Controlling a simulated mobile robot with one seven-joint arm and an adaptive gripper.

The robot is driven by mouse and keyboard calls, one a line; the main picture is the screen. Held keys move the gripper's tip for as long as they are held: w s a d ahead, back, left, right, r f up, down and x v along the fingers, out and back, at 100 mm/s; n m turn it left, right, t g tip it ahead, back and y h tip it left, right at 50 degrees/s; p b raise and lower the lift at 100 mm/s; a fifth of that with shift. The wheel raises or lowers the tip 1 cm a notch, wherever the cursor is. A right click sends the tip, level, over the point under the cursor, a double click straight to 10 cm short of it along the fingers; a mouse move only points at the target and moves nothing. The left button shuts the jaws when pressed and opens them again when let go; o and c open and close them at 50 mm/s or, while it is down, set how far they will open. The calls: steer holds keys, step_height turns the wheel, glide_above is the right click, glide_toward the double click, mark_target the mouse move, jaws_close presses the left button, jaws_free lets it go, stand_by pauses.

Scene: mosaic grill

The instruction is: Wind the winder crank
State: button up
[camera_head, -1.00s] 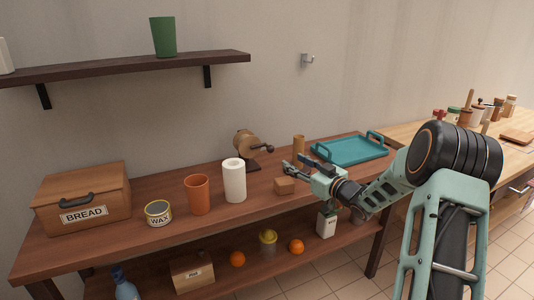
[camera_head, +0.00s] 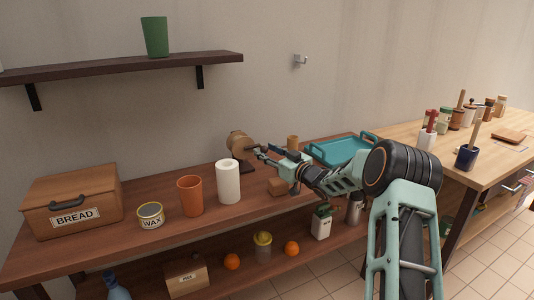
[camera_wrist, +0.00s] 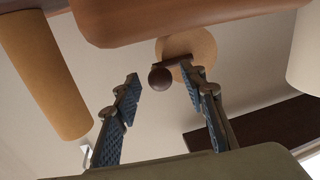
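The winder (camera_head: 238,143) is a tan round wooden drum on a dark base, at the back of the brown table. Its dark crank arm ends in a round knob, seen in the wrist view as the crank knob (camera_wrist: 160,78) in front of the winder drum (camera_wrist: 197,48). My gripper (camera_head: 259,150) is at the crank side of the winder. In the wrist view my gripper (camera_wrist: 159,76) is open, with one finger on each side of the knob as seen. No contact with the knob shows, and the depth between them is hard to tell.
A wooden block (camera_head: 277,186) lies below my gripper. A white roll (camera_head: 228,182) and an orange cup (camera_head: 190,196) stand left. A tan cylinder (camera_head: 293,142) and teal tray (camera_head: 340,150) are right. A dark shelf (camera_head: 120,67) hangs above left.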

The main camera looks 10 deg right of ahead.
jaws_close()
stand_by(0.3)
steer(key=shift+r, duration=0.1)
steer(key=s+a+r+n+h+b, duration=0.2)
steer(key=a+r+n+b, duration=0.3)
steer(key=n+b, duration=0.4)
steer(key=n+h, duration=0.1)
steer(key=n, duration=0.5)
steer(key=shift+a+r+g+h, duration=0.3)
steer(key=shift+a+g, duration=0.05)
steer(key=shift+g, duration=0.05)
stand_by(0.3)
stand_by(0.5)
